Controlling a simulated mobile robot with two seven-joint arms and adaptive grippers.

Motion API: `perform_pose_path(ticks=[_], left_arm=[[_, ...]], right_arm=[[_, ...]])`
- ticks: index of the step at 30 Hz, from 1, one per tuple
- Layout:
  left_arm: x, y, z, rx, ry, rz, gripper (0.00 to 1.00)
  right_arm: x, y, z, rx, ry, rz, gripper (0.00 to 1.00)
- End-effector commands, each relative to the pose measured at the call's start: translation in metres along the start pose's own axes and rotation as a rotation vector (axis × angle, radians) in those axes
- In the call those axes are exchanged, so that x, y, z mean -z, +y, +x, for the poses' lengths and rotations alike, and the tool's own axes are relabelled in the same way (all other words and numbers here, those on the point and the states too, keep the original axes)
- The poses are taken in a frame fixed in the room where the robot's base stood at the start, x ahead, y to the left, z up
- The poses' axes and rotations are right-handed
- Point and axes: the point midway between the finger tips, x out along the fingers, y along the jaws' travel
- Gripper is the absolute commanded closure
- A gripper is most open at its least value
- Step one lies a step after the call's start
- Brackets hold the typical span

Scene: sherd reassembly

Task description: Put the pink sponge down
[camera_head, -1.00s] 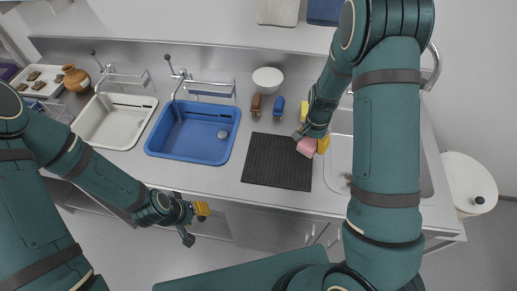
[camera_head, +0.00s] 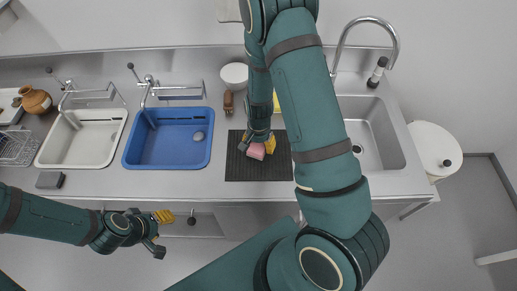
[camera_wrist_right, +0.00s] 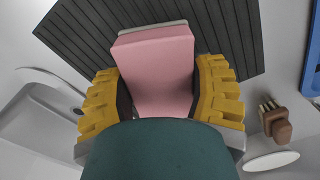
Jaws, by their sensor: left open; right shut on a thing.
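The pink sponge (camera_head: 257,151) is between the yellow fingers of my right gripper (camera_head: 262,147), over the black ribbed mat (camera_head: 237,168). In the right wrist view the sponge (camera_wrist_right: 155,70) fills the space between both fingers, and the gripper (camera_wrist_right: 160,95) is shut on it. A thin pale edge shows at the sponge's far end. Whether the sponge touches the mat I cannot tell. My left gripper (camera_head: 160,229) is open and empty, in front of the counter and below the blue basin.
A blue basin (camera_head: 168,158) and a white basin (camera_head: 54,158) stand to the left. A brown brush (camera_head: 228,102) and a white bowl (camera_head: 234,76) are behind the mat. A metal sink (camera_head: 375,135) lies right. A yellow item (camera_head: 277,103) is partly hidden by my right arm.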

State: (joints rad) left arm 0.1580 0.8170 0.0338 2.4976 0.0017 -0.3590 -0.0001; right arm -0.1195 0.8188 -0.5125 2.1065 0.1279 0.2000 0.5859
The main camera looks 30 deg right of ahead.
Motion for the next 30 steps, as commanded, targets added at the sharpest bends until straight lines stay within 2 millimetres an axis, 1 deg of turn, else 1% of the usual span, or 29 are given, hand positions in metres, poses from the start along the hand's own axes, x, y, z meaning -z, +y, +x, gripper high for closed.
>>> perform_pose_path(ticks=[3, 6, 14, 18, 19, 20, 21, 22, 30], left_arm=[[0.0, -0.001, 0.001, 0.0, 0.0, 0.0, 0.53], [0.0, -0.001, 0.002, 0.0, 0.001, -0.001, 0.53], [0.0, -0.001, 0.002, 0.0, 0.001, 0.0, 0.53], [-0.001, -0.002, 0.005, 0.001, 0.001, -0.001, 0.53], [-0.001, -0.002, 0.005, 0.001, 0.001, -0.001, 0.53], [-0.001, -0.002, 0.005, 0.001, 0.001, -0.001, 0.53], [-0.001, -0.002, 0.005, 0.001, 0.001, -0.001, 0.53], [-0.001, -0.002, 0.005, 0.001, 0.001, -0.001, 0.53], [0.0, -0.002, 0.004, 0.001, 0.001, -0.001, 0.53]], right_arm=[[0.0, 0.001, 0.018, -0.003, -0.002, 0.001, 0.68], [0.0, 0.001, 0.029, -0.001, -0.001, 0.0, 0.68], [0.0, 0.0, 0.031, 0.0, 0.0, 0.0, 0.68], [0.0, 0.0, 0.035, 0.0, 0.0, 0.001, 0.68], [0.0, 0.0, 0.035, 0.0, 0.0, 0.001, 0.34], [0.0, 0.0, 0.034, 0.0, 0.0, 0.001, 0.23], [0.0, 0.0, 0.034, 0.0, 0.0, 0.001, 0.09], [0.0, 0.0, 0.034, 0.0, 0.0, 0.001, 0.07], [0.0, 0.0, 0.034, 0.0, 0.0, 0.001, 0.07]])
